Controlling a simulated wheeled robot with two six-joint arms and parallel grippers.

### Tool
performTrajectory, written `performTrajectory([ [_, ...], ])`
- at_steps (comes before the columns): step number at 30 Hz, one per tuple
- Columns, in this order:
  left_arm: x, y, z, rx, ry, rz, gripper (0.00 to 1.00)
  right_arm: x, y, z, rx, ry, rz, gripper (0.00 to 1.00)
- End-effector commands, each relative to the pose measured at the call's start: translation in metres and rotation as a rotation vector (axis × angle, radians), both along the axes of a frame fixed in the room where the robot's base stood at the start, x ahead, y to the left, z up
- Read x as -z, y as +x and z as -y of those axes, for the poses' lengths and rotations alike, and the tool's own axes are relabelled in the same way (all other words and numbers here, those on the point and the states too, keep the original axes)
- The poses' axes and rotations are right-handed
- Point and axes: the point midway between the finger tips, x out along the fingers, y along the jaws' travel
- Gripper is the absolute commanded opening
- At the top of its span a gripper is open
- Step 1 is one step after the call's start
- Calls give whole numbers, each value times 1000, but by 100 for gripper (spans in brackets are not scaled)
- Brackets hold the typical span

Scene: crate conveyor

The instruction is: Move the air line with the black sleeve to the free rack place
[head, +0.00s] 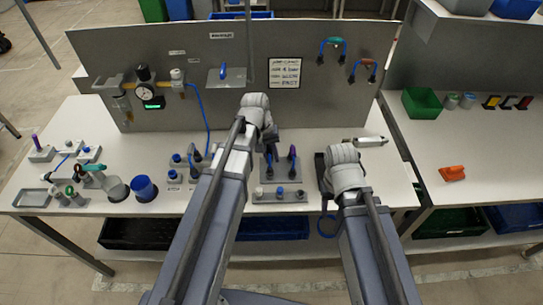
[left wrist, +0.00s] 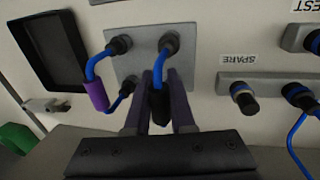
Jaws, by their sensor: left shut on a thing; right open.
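The air line with the black sleeve (left wrist: 159,105) is a blue tube. One end sits in a fitting on a grey plate (left wrist: 148,62); its other end is hidden by my gripper. My left gripper (left wrist: 160,112) is shut on the black sleeve, with one purple-grey finger on each side. In the head view my left gripper (head: 271,140) is over the plate, partly hidden by my arm. A line with a purple sleeve (left wrist: 96,95) loops beside it. My right gripper (head: 338,178) is open at the right; its fingers are mostly hidden.
The plate labelled SPARE (left wrist: 272,94) has capped fittings. A strip with several fittings (head: 279,196) lies at the table's front. A dark tray (left wrist: 50,45) is beside the plate. The back panel (head: 300,110) stands behind. A blue cup (head: 144,188) stands left.

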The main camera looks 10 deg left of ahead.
Motion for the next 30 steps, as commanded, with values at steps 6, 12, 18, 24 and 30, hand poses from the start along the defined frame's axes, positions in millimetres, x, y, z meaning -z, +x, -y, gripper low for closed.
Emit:
performTrajectory([
  [6,4,0,0,0,0,0,0,4,0,0,0,0,0,50],
  [12,8,0,0,0,0,0,0,8,0,0,0,0,0,50],
  [18,8,0,0,0,0,0,0,8,0,0,0,0,0,50],
  [24,8,0,0,0,0,0,0,8,0,0,0,0,0,50],
  [30,8,0,0,0,0,0,39,8,0,0,0,0,0,50],
])
